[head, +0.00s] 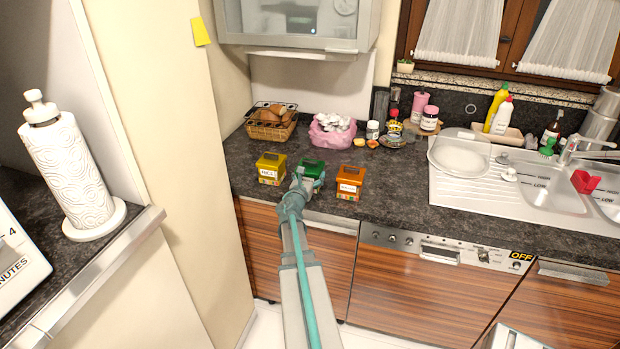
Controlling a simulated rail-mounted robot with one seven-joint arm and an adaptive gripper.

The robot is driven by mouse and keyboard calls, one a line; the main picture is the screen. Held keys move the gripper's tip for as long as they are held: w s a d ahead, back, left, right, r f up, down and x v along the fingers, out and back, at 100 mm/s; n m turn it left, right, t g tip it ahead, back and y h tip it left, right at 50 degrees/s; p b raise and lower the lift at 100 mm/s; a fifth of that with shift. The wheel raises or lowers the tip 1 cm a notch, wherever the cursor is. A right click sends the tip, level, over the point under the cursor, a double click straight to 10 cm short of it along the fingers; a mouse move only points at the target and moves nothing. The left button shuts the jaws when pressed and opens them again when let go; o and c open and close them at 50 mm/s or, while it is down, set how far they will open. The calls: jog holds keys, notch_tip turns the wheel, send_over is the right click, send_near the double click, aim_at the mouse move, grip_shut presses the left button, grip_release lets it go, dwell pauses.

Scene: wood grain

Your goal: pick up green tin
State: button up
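The green tin (314,167) stands upright on the dark countertop, between a yellow tin (271,168) on its left and an orange tin (350,182) on its right. My arm reaches up from the bottom of the head view, and my gripper (302,182) is at the near side of the green tin. It overlaps the tin's lower left part in the picture. The fingers are small and partly hidden by the arm, so I cannot tell whether they are open, shut, or touching the tin.
Behind the tins are a wicker basket (271,129) and a pink bag (323,138). Several jars and bottles stand farther right, before the white sink (520,187). A wall cabinet (298,22) hangs above. A paper towel roll (75,170) stands on the left counter.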

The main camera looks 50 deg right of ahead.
jog(key=c, duration=0.6)
jog(key=shift+r, duration=0.15)
